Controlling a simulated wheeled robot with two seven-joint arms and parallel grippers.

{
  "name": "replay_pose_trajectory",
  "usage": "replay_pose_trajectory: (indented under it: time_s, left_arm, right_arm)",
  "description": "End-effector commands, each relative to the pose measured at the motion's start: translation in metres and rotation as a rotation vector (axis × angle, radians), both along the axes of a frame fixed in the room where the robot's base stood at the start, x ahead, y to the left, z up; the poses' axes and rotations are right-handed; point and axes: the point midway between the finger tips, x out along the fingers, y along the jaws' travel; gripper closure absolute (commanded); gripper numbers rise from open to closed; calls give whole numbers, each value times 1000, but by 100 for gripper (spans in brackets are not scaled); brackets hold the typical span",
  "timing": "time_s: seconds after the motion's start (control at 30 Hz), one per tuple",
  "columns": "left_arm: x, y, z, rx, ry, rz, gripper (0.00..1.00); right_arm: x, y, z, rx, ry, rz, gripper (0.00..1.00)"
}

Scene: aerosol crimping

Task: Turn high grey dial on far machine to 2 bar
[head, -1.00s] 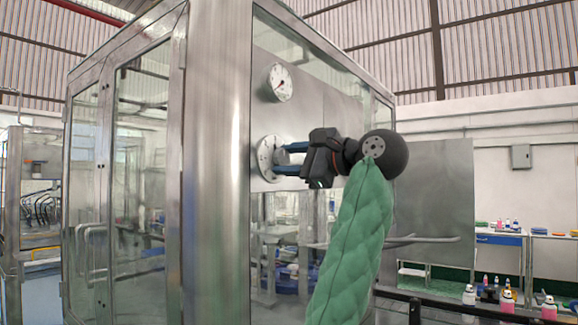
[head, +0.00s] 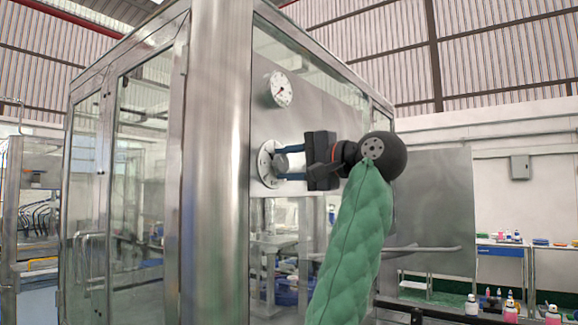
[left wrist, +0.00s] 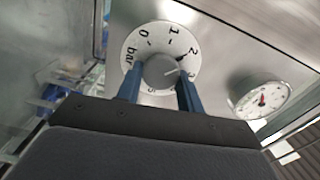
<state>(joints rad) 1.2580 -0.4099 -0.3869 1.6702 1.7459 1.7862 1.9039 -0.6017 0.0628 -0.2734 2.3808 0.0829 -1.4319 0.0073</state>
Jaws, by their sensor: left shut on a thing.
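The grey dial (head: 281,163) is a round knob on a white scale plate on the machine's steel panel. In the left wrist view the knob (left wrist: 161,71) sits inside a scale (left wrist: 133,48) marked bar, with 0, 1, 2 and 3 readable. My right gripper is not in view.
A white pressure gauge (head: 281,89) with a needle is above the dial; it also shows in the left wrist view (left wrist: 262,98). A thick steel corner post (head: 216,170) stands left of the dial. Bottles (head: 509,308) are at the lower right, away from my arm.

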Motion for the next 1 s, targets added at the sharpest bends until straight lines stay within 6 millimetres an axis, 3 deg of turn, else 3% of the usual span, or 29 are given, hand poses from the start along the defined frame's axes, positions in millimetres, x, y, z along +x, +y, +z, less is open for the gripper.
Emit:
replay_pose_trajectory:
  time_s: [0.43,0.47,0.57,1.0]
  left_arm:
    - [0,0,-1,-8,-7,1,86]
    - [0,0,-1,-8,-7,1,61]
    - [0,0,-1,-8,-7,1,41]
    - [-7,-9,-1,-6,-8,0,41]
  right_arm:
    - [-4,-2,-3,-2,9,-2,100]
    - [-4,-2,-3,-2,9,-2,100]
    - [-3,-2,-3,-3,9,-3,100]
    - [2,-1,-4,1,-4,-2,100]
